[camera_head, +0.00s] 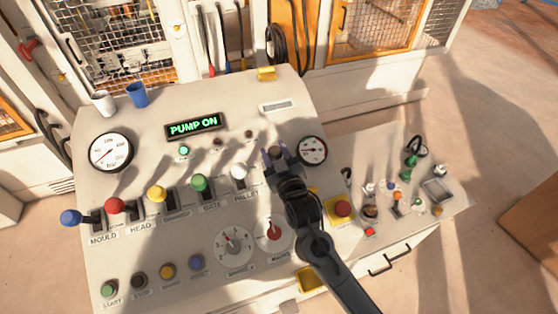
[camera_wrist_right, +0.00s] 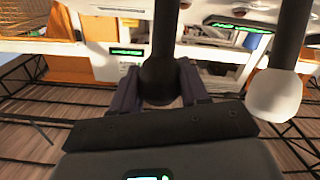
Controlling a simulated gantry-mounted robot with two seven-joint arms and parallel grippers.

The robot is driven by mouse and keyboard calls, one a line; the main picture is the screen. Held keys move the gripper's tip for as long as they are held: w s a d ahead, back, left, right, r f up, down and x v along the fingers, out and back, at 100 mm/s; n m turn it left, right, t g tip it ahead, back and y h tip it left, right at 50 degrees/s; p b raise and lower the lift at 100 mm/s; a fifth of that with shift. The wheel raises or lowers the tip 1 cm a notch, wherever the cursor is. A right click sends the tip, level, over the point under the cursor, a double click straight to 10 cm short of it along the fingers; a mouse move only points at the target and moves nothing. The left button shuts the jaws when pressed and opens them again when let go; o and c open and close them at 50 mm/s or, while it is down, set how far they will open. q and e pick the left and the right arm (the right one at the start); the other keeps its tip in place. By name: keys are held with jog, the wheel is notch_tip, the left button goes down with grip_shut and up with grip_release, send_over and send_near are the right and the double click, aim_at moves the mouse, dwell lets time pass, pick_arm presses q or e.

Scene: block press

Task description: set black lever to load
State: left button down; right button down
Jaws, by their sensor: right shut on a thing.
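The black lever (camera_wrist_right: 160,82) shows in the wrist view as a dark shaft with a round black knob. The knob sits between the two fingers of my right gripper (camera_head: 277,158), which is shut on it. In the head view the gripper covers most of this lever, at the right end of the lever row, so its exact setting and label are hidden. My left gripper is not in view.
The white lever (camera_head: 238,171) stands close to the left of my gripper. Green (camera_head: 199,183), yellow (camera_head: 157,194), red (camera_head: 115,205) and blue (camera_head: 70,217) levers continue leftward. A gauge (camera_head: 313,150) is close on the right. The display (camera_head: 194,126) reads PUMP ON.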

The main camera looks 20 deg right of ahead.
jog(key=shift+w+r, duration=0.3)
jog(key=shift+w, duration=0.6)
jog(key=shift+w+r, duration=0.3)
jog(key=shift+w, duration=0.55)
jog(key=shift+a, duration=0.1)
jog(key=c, duration=1)
grip_release()
jog(key=shift+c, duration=0.2)
jog(key=o, duration=0.4)
jog(key=shift+w, duration=0.2)
jog(key=shift+s+f, duration=0.1)
jog(key=shift+f, duration=0.05)
jog(key=shift+s, duration=0.1)
